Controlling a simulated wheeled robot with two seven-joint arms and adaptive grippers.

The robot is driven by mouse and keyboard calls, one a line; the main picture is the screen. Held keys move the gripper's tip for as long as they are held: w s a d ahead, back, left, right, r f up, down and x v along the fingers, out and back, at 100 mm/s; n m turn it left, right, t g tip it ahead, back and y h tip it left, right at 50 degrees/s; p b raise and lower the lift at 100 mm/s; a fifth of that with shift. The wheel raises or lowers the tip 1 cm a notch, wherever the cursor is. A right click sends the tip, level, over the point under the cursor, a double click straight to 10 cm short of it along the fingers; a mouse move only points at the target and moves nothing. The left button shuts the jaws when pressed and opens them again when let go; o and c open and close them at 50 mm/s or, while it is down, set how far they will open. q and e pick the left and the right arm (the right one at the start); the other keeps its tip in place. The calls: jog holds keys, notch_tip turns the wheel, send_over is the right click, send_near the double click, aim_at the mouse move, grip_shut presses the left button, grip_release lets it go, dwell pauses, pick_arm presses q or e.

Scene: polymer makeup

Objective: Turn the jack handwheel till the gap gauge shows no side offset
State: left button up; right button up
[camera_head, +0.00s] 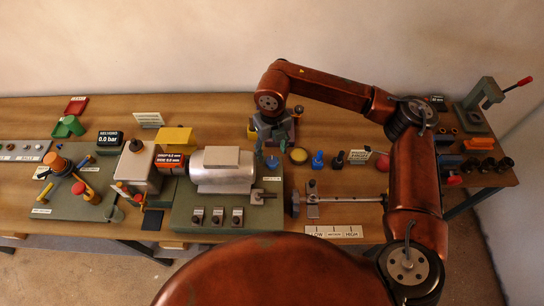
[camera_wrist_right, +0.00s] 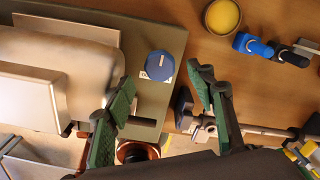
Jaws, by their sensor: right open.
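A round blue knob with a white mark (camera_wrist_right: 160,65), seemingly the jack handwheel, sits at the corner of the green baseplate (camera_wrist_right: 177,30). It also shows in the head view (camera_head: 272,162). My right gripper (camera_head: 271,146) is open above it. In the wrist view the knob appears between the green fingertips of that gripper (camera_wrist_right: 163,77), with no contact visible. The gap gauge (camera_head: 171,163) is a dark and red display left of the silver motor (camera_head: 222,180); its digits are too small to read surely. My left gripper is not in view.
A bolt rod (camera_wrist_right: 140,121) juts from the baseplate near the left finger. A clamp with a long rod (camera_head: 340,199) lies to the right. A yellow-topped pot (camera_head: 299,155) and blue and black pieces (camera_head: 318,160) stand right of the gripper. A press (camera_head: 480,105) stands far right.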

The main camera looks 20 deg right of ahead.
aim_at(272, 160)
notch_tip(272, 160, up, 7)
dwell(0.3)
jog(key=shift+r, duration=0.1)
